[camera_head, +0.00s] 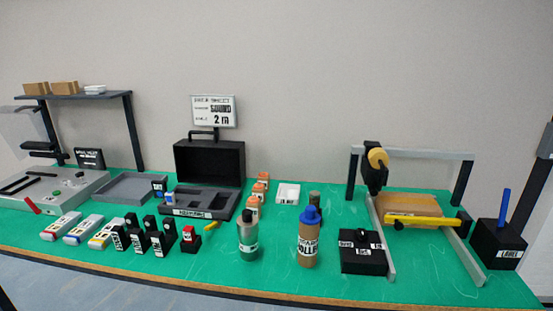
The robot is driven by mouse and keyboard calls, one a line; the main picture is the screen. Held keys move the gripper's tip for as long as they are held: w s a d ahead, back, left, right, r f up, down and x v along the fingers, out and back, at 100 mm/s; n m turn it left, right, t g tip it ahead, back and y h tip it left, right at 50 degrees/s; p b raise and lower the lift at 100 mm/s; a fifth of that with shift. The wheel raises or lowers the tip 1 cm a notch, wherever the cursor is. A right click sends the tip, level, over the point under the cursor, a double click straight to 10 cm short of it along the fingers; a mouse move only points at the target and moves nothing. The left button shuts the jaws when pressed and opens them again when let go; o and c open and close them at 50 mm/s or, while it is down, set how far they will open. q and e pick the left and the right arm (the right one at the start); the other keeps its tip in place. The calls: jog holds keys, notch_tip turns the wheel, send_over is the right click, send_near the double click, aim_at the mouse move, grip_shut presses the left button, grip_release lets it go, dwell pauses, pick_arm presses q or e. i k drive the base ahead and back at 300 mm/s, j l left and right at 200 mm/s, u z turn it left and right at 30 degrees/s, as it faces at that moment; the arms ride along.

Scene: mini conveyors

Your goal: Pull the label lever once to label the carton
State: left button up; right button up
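The label lever (504,208) is a blue upright stick on a black box (490,243) at the far right of the table. The box has a white tag on its front that reads LABEL. A tan carton (405,203) lies between the grey rails of a small conveyor, left of the lever box. A yellow bar (425,221) crosses in front of the carton and hides part of it. I cannot see a label on the carton. Neither of my grippers is in view.
A frame with a yellow tape roll (378,158) stands over the conveyor. A black control box (362,252) and two bottles (309,240) stand left of it. An open black case (209,163) and several small items fill the left. The table's front edge (250,281) runs close to the lever box.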

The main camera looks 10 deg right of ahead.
aim_at(506, 195)
jog(key=z, duration=1.65)
jog(key=i+z, duration=0.4)
jog(key=i+j+z, duration=0.1)
jog(key=i+z, duration=0.3)
